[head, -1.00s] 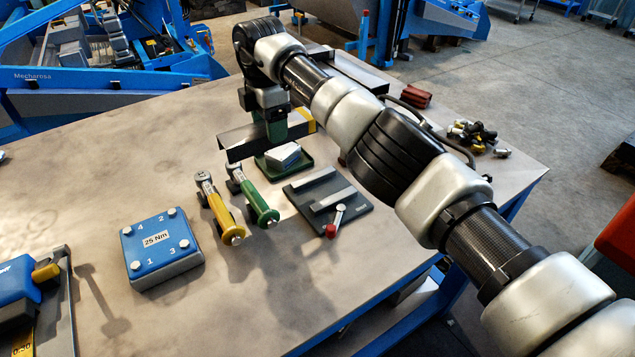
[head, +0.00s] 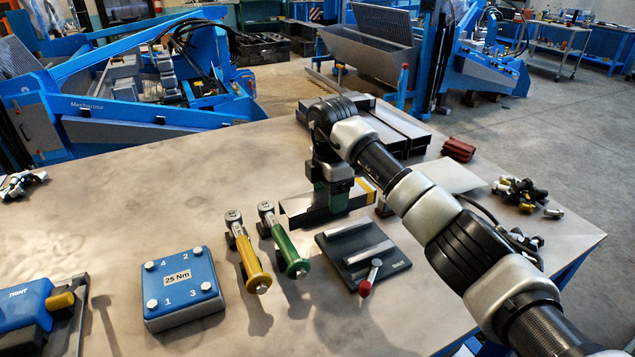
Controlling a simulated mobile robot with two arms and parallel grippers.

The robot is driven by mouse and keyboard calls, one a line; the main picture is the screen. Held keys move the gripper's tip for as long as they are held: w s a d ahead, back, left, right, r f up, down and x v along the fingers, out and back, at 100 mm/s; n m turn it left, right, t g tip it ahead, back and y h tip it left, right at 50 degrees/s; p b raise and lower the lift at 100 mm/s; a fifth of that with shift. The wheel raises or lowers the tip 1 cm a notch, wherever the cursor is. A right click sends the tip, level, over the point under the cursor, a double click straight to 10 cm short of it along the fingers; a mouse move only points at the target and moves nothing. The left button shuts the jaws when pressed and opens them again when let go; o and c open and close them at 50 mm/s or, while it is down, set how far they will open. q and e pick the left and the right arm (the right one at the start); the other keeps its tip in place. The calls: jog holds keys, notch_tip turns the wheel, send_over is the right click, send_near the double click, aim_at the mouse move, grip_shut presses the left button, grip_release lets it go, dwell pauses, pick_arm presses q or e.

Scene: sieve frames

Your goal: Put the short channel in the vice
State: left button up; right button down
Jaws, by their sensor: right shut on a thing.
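The short channel (head: 308,209) is a grey metal profile with a yellow band near its right end. My right gripper (head: 333,203) points down and is shut on its middle. The channel is held roughly level, just behind the vice; whether it touches anything below is hard to tell. The vice (head: 338,248) is a dark plate with two pale parallel jaws, a gap between them and a red-knobbed lever (head: 365,287) at its front. No part lies in the gap. My left gripper is not in view.
A yellow-handled tool (head: 252,268) and a green-handled tool (head: 288,252) lie left of the vice. A blue 25 Nm box (head: 180,288) is farther left. Long dark channels (head: 402,125), a red-brown stack (head: 458,150) and small fittings (head: 520,192) are behind and right.

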jog(key=s+d+f, duration=0.1)
jog(key=d, duration=0.1)
jog(key=d+f+p, duration=0.1)
jog(key=d, duration=0.1)
jog(key=s+d+f, duration=0.1)
jog(key=d, duration=0.1)
jog(key=shift+s+d+f+p, duration=0.15)
jog(key=shift+s+f+p, duration=0.15)
jog(key=shift+s+p, duration=0.1)
jog(key=shift+f+p, duration=0.5)
jog(key=shift+f, duration=1.55)
jog(key=shift+f, duration=0.1)
jog(key=shift+c, duration=1.2)
grip_release()
notch_tip(320, 180, up, 12)
jog(key=b, duration=0.2)
